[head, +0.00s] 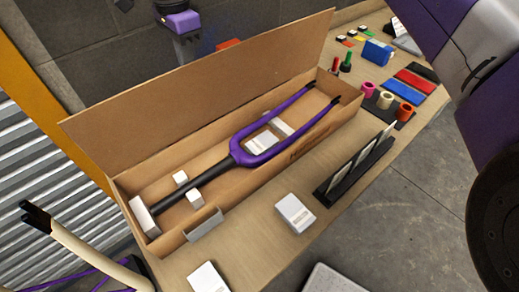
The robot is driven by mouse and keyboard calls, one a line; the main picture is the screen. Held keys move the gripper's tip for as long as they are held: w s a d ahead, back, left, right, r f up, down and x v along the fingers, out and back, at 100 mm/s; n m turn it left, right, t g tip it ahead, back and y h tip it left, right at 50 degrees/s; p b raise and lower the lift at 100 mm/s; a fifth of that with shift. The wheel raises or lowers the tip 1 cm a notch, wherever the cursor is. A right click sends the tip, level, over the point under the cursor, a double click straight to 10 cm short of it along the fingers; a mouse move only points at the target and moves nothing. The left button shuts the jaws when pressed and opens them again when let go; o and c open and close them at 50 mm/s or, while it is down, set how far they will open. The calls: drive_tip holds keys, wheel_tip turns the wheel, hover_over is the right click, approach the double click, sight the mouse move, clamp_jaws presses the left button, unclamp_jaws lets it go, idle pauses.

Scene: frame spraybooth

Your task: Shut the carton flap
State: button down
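A long brown carton (124,184) lies on the wooden bench, running from lower left to upper right. Its long flap (200,90) stands up along the far side, tilted back, so the carton is open. A purple fork (240,148) with a dark shaft lies inside with several white blocks around it. One fork tip reaches close to the carton's right end. My purple and dark arm (450,40) shows at the right edge, apart from the carton. My gripper is not in view.
Coloured rolls (385,99) and a blue box (377,52) lie at right. A cream fork (80,248) with dark tips is at lower left. Floor at right is clear.

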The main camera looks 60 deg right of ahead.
drive_tip(key=shift+s+a, duration=0.15)
drive_tip(key=shift+s, duration=0.3)
drive_tip(key=shift+s, duration=0.1)
drive_tip(key=shift+s+a+f+b, duration=0.15)
drive_tip(key=shift+s+b, duration=0.15)
drive_tip(key=shift+s, duration=0.25)
drive_tip(key=shift+s+a+f+b, duration=0.15)
drive_tip(key=shift+s+b, duration=0.15)
drive_tip(key=shift+s, duration=0.25)
drive_tip(key=shift+s+f, duration=0.1)
drive_tip(key=shift+s, duration=0.05)
drive_tip(key=shift+s+a+f+b, duration=0.1)
drive_tip(key=shift+s+a+b, duration=0.15)
drive_tip(key=shift+s, duration=0.3)
drive_tip(key=shift+s+a+f+b, duration=0.15)
drive_tip(key=shift+s+b, duration=0.15)
drive_tip(key=shift+s, duration=0.25)
